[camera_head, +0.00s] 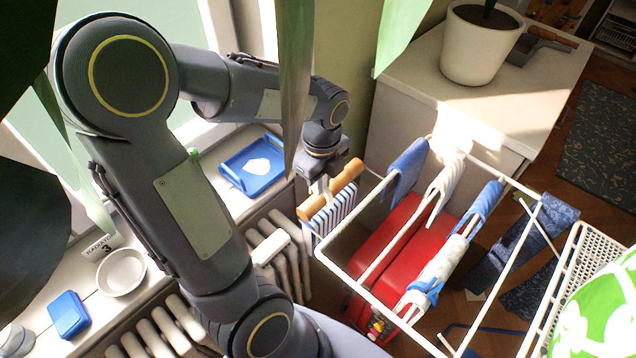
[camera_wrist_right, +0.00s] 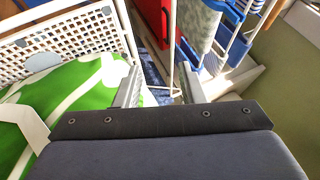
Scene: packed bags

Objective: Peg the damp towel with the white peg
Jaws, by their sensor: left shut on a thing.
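My left gripper (camera_head: 324,184) is shut on a wooden bar (camera_head: 346,176) with a blue-and-white striped cloth (camera_head: 334,210) hanging from it, beside the left end of the white drying rack (camera_head: 345,273). Blue and white cloths hang over the rack's bars, among them a pale patterned cloth (camera_head: 437,268) with blue at its lower end. I cannot tell which cloth is the damp towel. I cannot make out a white peg. My right gripper (camera_wrist_right: 160,88) shows only in the right wrist view, with its fingers apart and nothing between them.
A red case (camera_head: 402,240) stands below the rack. A white perforated basket (camera_head: 570,270) and a green-and-white patterned thing (camera_head: 604,310) are at the right. A blue tray (camera_head: 235,182) lies on the sill above a white radiator (camera_head: 283,248). A white cabinet (camera_head: 400,108) stands behind.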

